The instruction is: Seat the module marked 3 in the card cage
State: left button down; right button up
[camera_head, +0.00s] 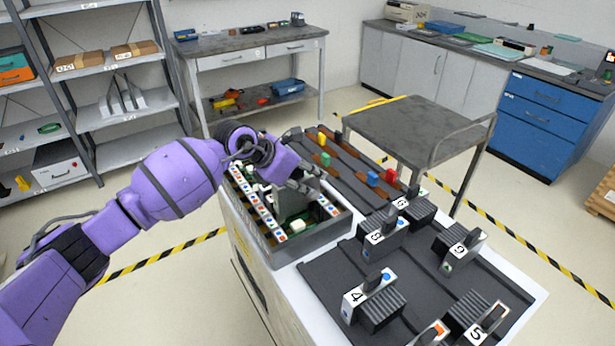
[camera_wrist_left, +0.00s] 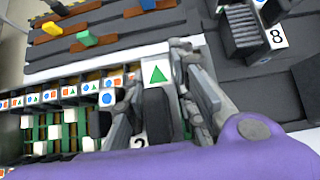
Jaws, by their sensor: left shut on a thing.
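The card cage (camera_head: 320,238) is a grey open box on the near cart, with rows of white labels bearing coloured shapes and green boards inside. Its labels and boards also show in the wrist view (camera_wrist_left: 70,92). My left gripper (camera_head: 298,182) is over the cage, shut on a grey module (camera_head: 292,206). In the wrist view the module (camera_wrist_left: 158,105) sits between the fingers (camera_wrist_left: 160,95). My right gripper is out of view.
Modules marked 4 (camera_head: 372,295), 9 (camera_head: 460,248), 8 (camera_wrist_left: 277,38) and 5 (camera_head: 478,322) stand on the dark mat (camera_head: 327,280) to the right. Coloured pieces lie on a dark board (camera_head: 345,150) behind. An empty grey cart (camera_head: 415,125) stands beyond.

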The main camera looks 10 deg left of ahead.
aim_at(307, 200)
pick_arm(q)
jog(key=shift+r, duration=0.1)
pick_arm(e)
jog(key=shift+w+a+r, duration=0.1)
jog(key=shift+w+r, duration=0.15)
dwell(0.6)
pick_arm(q)
jog(key=shift+f+b, duration=1.3)
jog(key=shift+f, duration=2.8)
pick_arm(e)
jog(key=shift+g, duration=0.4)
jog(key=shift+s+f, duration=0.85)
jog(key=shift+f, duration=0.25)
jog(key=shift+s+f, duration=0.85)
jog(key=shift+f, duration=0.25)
pick_arm(q)
jog(key=c, duration=1.4)
grip_release()
jog(key=shift+f, duration=0.1)
jog(key=v, duration=1.2)
jog(key=shift+s, duration=0.1)
